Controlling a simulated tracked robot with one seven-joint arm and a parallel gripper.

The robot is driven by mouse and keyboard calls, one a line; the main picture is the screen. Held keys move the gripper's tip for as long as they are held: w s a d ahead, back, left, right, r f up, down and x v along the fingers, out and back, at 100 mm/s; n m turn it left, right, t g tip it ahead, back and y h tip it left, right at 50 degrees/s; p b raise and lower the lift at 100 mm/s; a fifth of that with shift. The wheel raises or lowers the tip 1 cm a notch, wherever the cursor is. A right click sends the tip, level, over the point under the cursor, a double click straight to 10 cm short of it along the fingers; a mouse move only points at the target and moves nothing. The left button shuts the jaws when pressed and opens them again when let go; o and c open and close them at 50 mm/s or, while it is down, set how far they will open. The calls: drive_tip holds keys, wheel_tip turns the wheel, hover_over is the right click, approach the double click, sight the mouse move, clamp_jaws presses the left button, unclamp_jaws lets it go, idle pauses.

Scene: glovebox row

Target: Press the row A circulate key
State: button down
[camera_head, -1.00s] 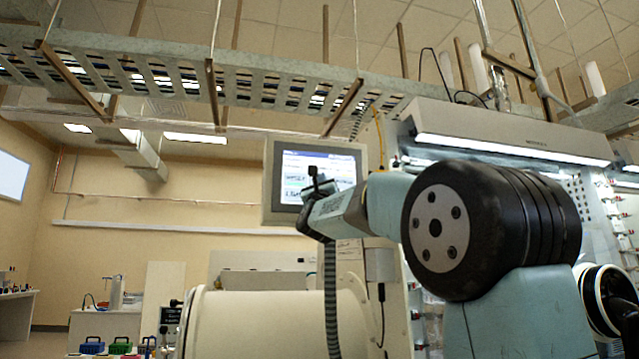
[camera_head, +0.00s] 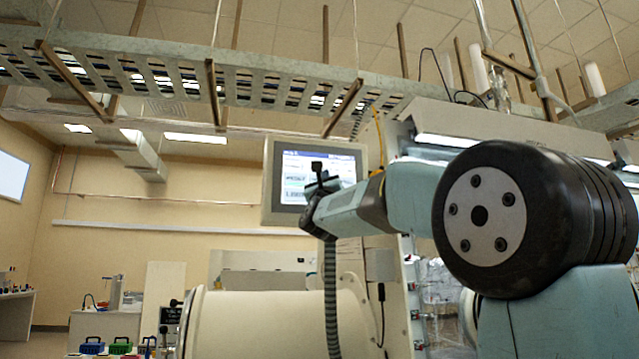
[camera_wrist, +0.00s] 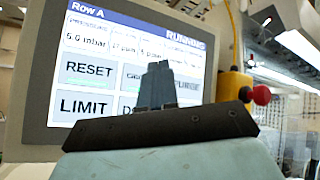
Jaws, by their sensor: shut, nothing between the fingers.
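The control panel (camera_head: 268,180) has a lit screen, also large in the wrist view (camera_wrist: 35,110). Its header reads "Row A" and "RUNNING", above readings including 5.0 mbar. A RESET key (camera_wrist: 89,69) and a LIMIT key (camera_wrist: 83,106) show at left. The circulate key (camera_wrist: 131,74) is in the middle of the upper key row; its label is partly hidden by my fingers. My gripper (camera_wrist: 158,68) is shut and empty, with its tips in front of the screen beside that label. It also shows at the panel in the head view (camera_head: 318,172). I cannot tell whether the tips touch the screen.
A red-knobbed yellow stop button (camera_wrist: 260,95) stands right of the panel. A large cream cylinder (camera_head: 260,325) lies below the panel. A perforated cable tray (camera_head: 180,85) runs overhead. A lit hood (camera_head: 440,140) is at right, behind my arm.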

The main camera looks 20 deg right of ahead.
drive_tip(key=shift+s, duration=1.45)
drive_tip(key=shift+f, duration=0.1)
drive_tip(key=s+a+f+n+g+y, duration=0.1)
drive_tip(key=s+f+n+g+y, duration=0.25)
drive_tip(key=f+n, duration=0.5)
drive_tip(key=s+f+n+g+y, duration=0.3)
drive_tip(key=s+f+n, duration=0.3)
drive_tip(key=f, duration=0.4)
drive_tip(key=s+a+f+n+g+y, duration=0.1)
drive_tip(key=s+f+n+g+y, duration=0.2)
drive_tip(key=f+n, duration=0.6)
drive_tip(key=s+d+f+n+g+h, duration=0.1)
drive_tip(key=s+f+n+g, duration=0.9)
drive_tip(key=s+f, duration=1.2)
wheel_tip(320, 180, down, 2)
drive_tip(key=shift+s+d+f+n, duration=0.25)
drive_tip(key=shift+d+n, duration=0.3)
drive_tip(key=shift+n, duration=0.6)
